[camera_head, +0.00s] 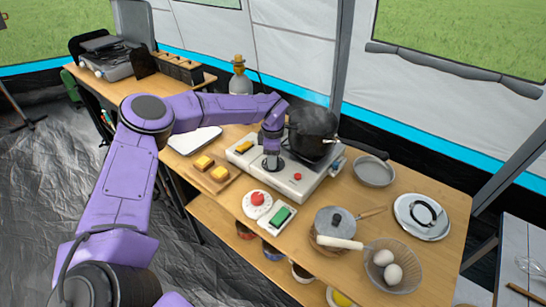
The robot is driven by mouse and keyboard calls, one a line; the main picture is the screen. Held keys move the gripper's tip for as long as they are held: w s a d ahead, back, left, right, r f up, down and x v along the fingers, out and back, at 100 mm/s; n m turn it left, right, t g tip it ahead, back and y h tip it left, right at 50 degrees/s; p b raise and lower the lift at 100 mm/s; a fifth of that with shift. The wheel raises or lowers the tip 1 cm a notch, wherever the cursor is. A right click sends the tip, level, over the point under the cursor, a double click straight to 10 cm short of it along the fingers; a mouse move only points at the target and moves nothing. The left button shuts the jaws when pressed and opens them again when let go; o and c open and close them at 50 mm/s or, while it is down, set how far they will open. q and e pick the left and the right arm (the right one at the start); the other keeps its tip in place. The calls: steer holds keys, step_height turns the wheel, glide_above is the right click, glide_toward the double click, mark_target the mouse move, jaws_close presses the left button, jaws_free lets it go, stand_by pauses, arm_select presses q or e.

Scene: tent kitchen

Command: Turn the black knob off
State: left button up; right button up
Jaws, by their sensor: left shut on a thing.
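A white portable stove (313,183) stands on the wooden table, with a black pot (312,123) on its burner. My left gripper (272,158) reaches down to the front of the stove, its fingers pointing down. It is shut on the black knob (273,168), which is mostly hidden under the fingers. How far the knob is turned cannot be told. A small red knob (298,177) and a yellow block (244,147) sit on the stove's front on either side. My right gripper is not in view.
A red-button device (258,204) and a green-topped box (281,218) stand in front of the stove. A board with yellow blocks (212,174) is left.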

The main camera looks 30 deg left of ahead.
arm_select(q)
steer(key=o, duration=1.1)
steer(key=shift+c, duration=0.2)
steer(key=shift+r, duration=0.1)
steer(key=shift+r, duration=0.4)
step_height(320, 180, up, 10)
steer(key=b, duration=0.2)
steer(key=shift+s+d+f, duration=0.15)
steer(key=shift+s+f, duration=0.05)
steer(key=shift+s, duration=0.05)
